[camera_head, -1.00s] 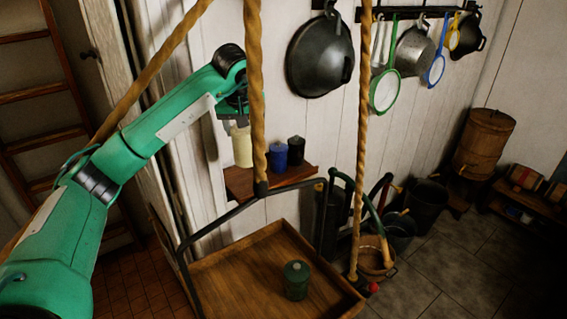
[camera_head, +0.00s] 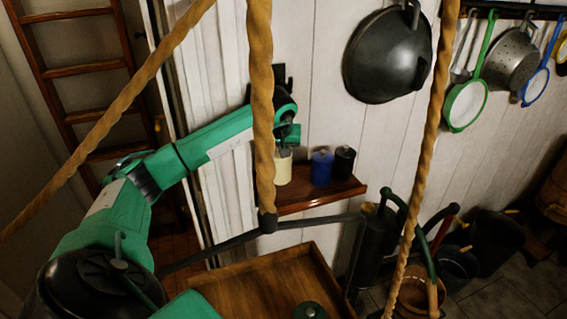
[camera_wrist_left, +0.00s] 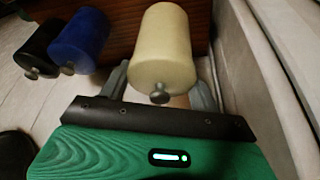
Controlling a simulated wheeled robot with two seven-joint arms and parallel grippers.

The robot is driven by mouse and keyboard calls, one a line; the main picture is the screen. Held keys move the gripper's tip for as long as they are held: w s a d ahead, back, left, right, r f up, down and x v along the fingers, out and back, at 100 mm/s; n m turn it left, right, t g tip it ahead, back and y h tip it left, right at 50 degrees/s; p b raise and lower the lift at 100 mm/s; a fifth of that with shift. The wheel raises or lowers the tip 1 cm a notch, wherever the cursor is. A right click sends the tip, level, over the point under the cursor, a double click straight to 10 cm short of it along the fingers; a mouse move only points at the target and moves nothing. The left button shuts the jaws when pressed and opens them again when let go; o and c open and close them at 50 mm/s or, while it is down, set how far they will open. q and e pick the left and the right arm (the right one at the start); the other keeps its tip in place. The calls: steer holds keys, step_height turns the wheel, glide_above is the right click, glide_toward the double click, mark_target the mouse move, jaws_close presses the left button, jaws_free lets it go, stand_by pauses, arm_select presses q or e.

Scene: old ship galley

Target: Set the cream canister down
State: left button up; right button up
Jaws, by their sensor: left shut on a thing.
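The cream canister (camera_head: 283,168) is at the left end of the small wooden shelf (camera_head: 318,198), left of the blue canister (camera_head: 321,166) and black canister (camera_head: 344,160). My left gripper (camera_head: 285,147) is shut on it, coming from above in the head view. In the left wrist view the cream canister (camera_wrist_left: 160,50) sits between the two fingers, its knob toward the camera. Its base looks level with its neighbours', but I cannot tell whether it touches the shelf. My right gripper is not in view.
A green canister (camera_head: 310,311) stands in a wooden tray (camera_head: 262,280) below, hung by ropes (camera_head: 262,90). Pans and strainers (camera_head: 466,103) hang on the white wall to the right. The blue canister (camera_wrist_left: 80,40) is close beside the cream one, with a gap between.

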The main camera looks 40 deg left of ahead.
mark_target(281, 165)
arm_select(q)
steer(key=shift+w+f, duration=0.1)
steer(key=shift+f, duration=0.4)
step_height(281, 165, down, 3)
steer(key=shift+r+p, duration=0.1)
steer(key=shift+p, duration=0.65)
steer(key=shift+f, duration=0.45)
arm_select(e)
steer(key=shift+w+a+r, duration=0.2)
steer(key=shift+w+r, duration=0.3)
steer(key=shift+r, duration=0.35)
arm_select(q)
steer(key=o, duration=0.8)
steer(key=shift+f, duration=0.2)
steer(key=o, duration=0.5)
steer(key=shift+r, duration=0.1)
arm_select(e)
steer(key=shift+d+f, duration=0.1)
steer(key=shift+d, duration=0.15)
